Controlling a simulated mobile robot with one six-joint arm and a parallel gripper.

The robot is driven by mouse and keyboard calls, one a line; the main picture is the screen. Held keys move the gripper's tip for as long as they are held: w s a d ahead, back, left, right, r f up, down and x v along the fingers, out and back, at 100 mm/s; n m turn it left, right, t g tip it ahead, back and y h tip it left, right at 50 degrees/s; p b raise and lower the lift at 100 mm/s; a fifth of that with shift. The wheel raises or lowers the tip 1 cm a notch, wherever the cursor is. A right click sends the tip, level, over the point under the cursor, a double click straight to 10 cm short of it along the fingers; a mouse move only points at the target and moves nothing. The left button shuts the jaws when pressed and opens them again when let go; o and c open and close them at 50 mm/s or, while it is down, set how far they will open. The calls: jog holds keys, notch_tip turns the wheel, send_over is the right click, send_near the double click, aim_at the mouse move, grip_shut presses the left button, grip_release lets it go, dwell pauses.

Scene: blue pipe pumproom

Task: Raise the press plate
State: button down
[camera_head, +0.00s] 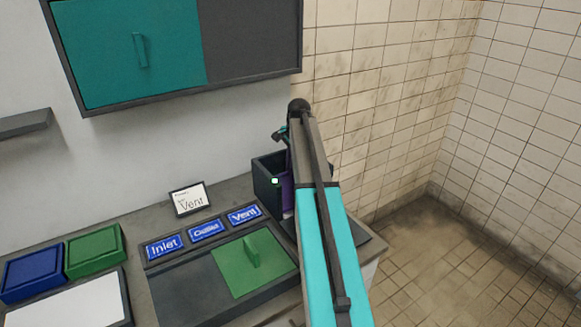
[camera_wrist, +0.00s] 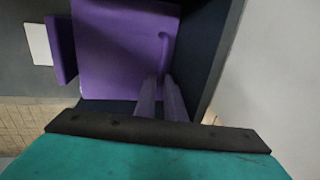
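The press is a dark box (camera_head: 266,186) at the back of the counter, largely behind my arm in the head view. A strip of its purple plate (camera_head: 287,190) shows beside the arm. In the wrist view the purple plate (camera_wrist: 115,45) fills the upper middle, with a slim purple handle (camera_wrist: 164,45) on its right part. My gripper (camera_wrist: 162,84) has its two fingers close together at the lower end of this handle. A narrow gap shows between them. Whether they touch or grip the handle is unclear. The head view hides the fingertips.
A small light is on the box front. A wall cabinet (camera_head: 135,50) hangs above. The tiled floor (camera_head: 450,265) at right is clear.

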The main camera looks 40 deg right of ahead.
jog(key=shift+r, duration=0.1)
notch_tip(320, 180, up, 7)
jog(key=p, duration=0.2)
jog(key=shift+w+p, duration=0.15)
jog(key=shift+p, duration=0.2)
jog(key=shift+d, duration=0.1)
jog(key=c, duration=2.1)
grip_release()
jog(key=shift+s+a+r+b, duration=0.1)
jog(key=shift+s+r+b, duration=0.45)
jog(key=shift+r, duration=1.7)
jog(key=shift+s+a+r+b, duration=0.1)
jog(key=shift+s+r+b, duration=0.45)
jog(key=shift+r, duration=1.65)
jog(key=shift+s+r+b, duration=0.4)
jog(key=shift+r+b, duration=0.2)
jog(key=shift+r, duration=1.65)
